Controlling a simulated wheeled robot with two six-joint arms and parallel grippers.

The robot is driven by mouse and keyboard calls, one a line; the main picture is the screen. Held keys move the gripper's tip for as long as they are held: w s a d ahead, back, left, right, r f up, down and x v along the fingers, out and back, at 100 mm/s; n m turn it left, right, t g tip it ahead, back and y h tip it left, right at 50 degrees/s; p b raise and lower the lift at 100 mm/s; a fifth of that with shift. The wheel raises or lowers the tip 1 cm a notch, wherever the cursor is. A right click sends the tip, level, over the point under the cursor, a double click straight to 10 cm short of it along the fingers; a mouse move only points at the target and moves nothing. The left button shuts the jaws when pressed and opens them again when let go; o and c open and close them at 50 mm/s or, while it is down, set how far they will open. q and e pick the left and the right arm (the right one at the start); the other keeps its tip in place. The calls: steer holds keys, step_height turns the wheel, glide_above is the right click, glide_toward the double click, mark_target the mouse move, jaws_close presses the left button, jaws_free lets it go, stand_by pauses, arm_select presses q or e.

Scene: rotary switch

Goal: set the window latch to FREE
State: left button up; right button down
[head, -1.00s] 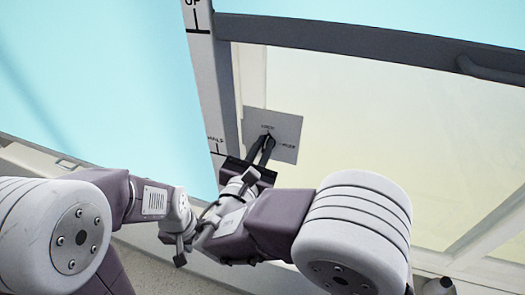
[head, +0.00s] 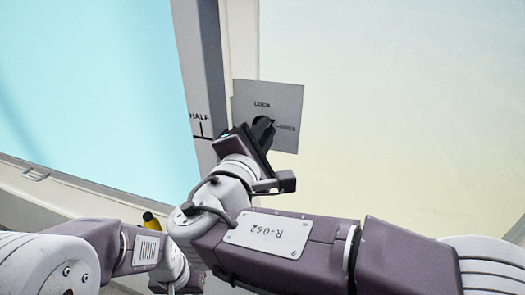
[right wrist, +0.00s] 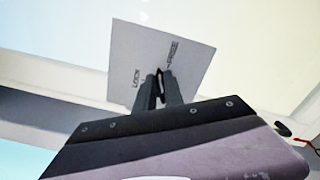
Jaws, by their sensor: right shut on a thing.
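The latch plate (head: 290,104) is a grey square on the window frame, with a LOCK label at its top and a FREE label at its right. It also shows in the right wrist view (right wrist: 198,42). My right gripper (head: 262,128) is at the plate's middle, shut on the dark latch knob (right wrist: 160,84). The fingers cover most of the knob, and I cannot tell exactly which mark it points to. My left gripper (head: 176,284) is low in the head view, partly cut off and away from the latch; its jaws are unclear.
A grey post with a HALF mark (head: 198,118) stands left of the plate. A pale window pane (head: 400,110) fills the right, a cyan area the left. A small yellow thing (head: 150,220) shows behind my arms.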

steer(key=shift+d+f+m+b, duration=0.1)
steer(key=shift+f+m+b, duration=0.15)
steer(key=shift+m+b, duration=1.45)
steer(key=shift+d+f+m+b, duration=0.1)
steer(key=shift+f+m+b, duration=0.15)
steer(key=shift+m+b, duration=1.45)
steer(key=shift+n+b, duration=0.5)
steer(key=c, duration=1.4)
jaws_free()
steer(key=shift+c, duration=0.2)
steer(key=shift+s+a, duration=0.1)
steer(key=v, duration=0.9)
